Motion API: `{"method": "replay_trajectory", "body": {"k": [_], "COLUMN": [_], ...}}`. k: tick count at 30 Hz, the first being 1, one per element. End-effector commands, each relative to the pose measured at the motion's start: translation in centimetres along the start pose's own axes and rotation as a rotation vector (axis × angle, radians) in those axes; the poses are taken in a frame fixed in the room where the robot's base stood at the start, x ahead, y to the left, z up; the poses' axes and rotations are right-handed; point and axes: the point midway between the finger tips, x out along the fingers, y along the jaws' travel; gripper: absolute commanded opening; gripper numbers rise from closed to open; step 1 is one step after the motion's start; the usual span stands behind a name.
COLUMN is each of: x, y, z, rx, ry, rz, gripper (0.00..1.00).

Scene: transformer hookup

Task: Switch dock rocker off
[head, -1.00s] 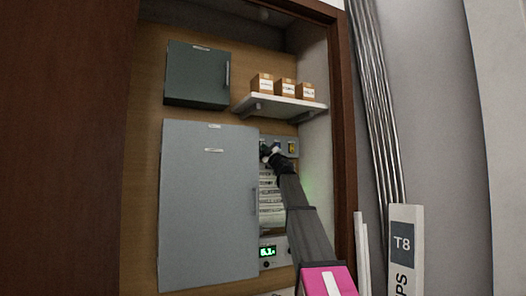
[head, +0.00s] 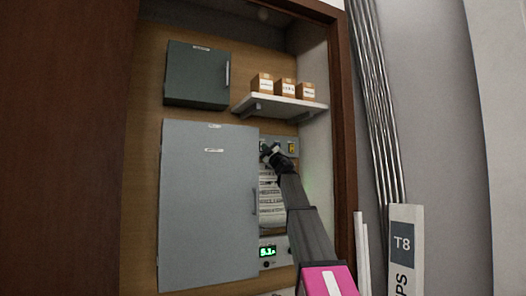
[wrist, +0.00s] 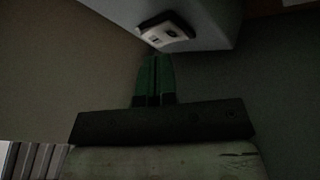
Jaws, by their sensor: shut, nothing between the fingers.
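A grey switch panel (head: 292,139) is on the back wall, just right of the large grey cabinet door. A small yellow-marked switch (head: 291,148) shows at its right end. The panel's labels are too small to read, so I cannot tell which switch is the dock rocker. My gripper (head: 265,152) is at the panel's left part and hides some of it. In the wrist view, my gripper's green fingers (wrist: 156,62) are together, with nothing between them. Just beyond their tips is a pale plate with a dark rocker (wrist: 168,32) on a box's underside or face. Contact is unclear.
The large grey cabinet door (head: 207,205) stands close left of my arm. A shelf (head: 282,106) with small boxes (head: 284,88) is above the panel. A green-lit display (head: 268,251) is below. The wooden frame (head: 343,150) bounds the right side.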

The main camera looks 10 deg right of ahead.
Motion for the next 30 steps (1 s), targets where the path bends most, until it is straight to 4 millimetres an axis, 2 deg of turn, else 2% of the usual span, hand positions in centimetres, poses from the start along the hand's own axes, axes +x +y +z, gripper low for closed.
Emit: {"method": "replay_trajectory", "body": {"k": [14,30], "x": [-0.4,-3.4], "y": [0.3,2.4], "z": [-0.3,-2.5], "rx": [0.0,-0.001], "ry": [0.0,0.001], "rz": [0.0,0.0], "gripper": [0.0,0.0]}}
